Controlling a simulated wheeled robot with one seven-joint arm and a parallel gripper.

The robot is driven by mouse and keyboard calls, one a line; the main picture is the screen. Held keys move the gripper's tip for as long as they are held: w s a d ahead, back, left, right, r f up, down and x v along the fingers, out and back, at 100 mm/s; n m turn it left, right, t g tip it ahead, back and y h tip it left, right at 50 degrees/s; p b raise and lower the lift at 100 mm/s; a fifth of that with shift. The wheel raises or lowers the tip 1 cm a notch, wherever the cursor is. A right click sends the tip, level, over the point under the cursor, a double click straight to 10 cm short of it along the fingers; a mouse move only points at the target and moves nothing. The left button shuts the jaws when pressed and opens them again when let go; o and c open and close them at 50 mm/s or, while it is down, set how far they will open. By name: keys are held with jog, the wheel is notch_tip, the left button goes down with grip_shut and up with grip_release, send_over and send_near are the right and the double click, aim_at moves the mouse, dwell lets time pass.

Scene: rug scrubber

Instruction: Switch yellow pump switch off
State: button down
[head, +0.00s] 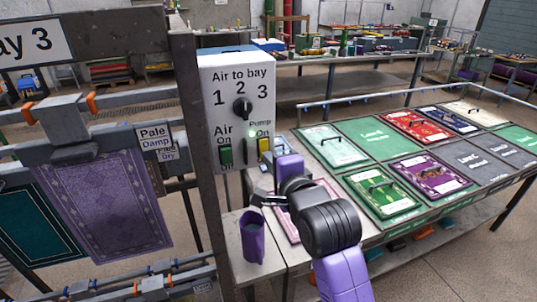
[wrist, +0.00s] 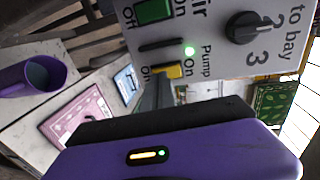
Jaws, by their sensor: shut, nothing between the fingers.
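The yellow pump switch (head: 264,146) is on the lower right of the white control box (head: 236,75), below the labels "Pump" and "On". It also shows in the wrist view (wrist: 172,70), partly covered by my grey fingers. A small lamp (wrist: 190,51) beside it glows green. I cannot tell which way the switch is tilted. My gripper (wrist: 168,82) is shut and empty, its fingertips at or very near the switch's lower part; contact is unclear. In the head view my purple hand (head: 290,167) is just right of the box's lower edge.
A green air switch (head: 225,156) sits left of the yellow one, with a black dial (head: 242,107) above. A purple cup (head: 252,236) stands on the ledge below. A table of coloured panels (head: 375,140) is at right, hanging rugs (head: 103,205) at left.

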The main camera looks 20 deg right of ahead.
jog(key=shift+w+f, duration=0.15)
jog(key=shift+w, duration=0.55)
